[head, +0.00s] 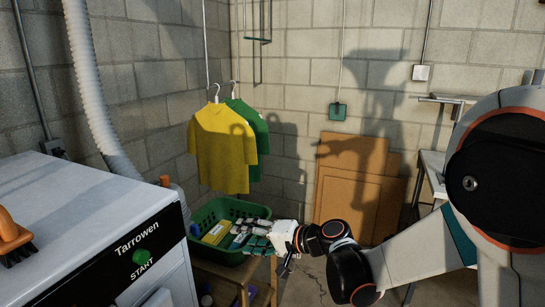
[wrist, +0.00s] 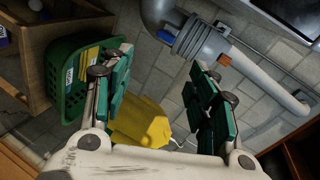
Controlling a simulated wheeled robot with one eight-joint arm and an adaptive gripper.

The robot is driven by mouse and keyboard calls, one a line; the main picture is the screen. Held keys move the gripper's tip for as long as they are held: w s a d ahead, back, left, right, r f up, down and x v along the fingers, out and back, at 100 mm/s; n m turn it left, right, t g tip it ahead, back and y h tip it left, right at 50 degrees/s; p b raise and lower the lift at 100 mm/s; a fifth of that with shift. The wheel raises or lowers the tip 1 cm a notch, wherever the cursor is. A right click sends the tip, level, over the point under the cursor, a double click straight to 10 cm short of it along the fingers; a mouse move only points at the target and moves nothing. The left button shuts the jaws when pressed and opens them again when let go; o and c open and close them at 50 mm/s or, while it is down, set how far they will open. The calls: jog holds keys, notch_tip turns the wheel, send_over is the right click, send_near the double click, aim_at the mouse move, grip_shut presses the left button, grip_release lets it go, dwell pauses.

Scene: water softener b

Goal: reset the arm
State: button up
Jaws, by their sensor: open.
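My gripper (head: 246,236) is at the end of my arm, in front of the right part of a green basket in the head view. In the wrist view my gripper (wrist: 160,62) has its two green-padded fingers spread wide apart, with nothing between the pads. It is open and empty. My arm reaches in from the right of the head view and hides part of the floor and wall. Whether the fingers touch the basket cannot be told from the head view; in the wrist view the basket lies beyond the left finger.
The green basket (head: 205,213) holds yellow and other items and stands on a wooden stand. A white Tarrowen machine (head: 75,215) is at left. A yellow shirt (head: 222,150) and a green shirt (head: 256,130) hang behind. Brown boards (head: 350,190) lean on the wall.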

jog(key=s+d+r+n+h, duration=0.1)
jog(key=s+d+n+h, duration=0.2)
jog(key=s+d+h, duration=0.9)
jog(key=s+d, duration=1.4)
jog(key=d, duration=0.1)
jog(key=shift+s+r+h, duration=0.15)
jog(key=shift+r+h, duration=0.25)
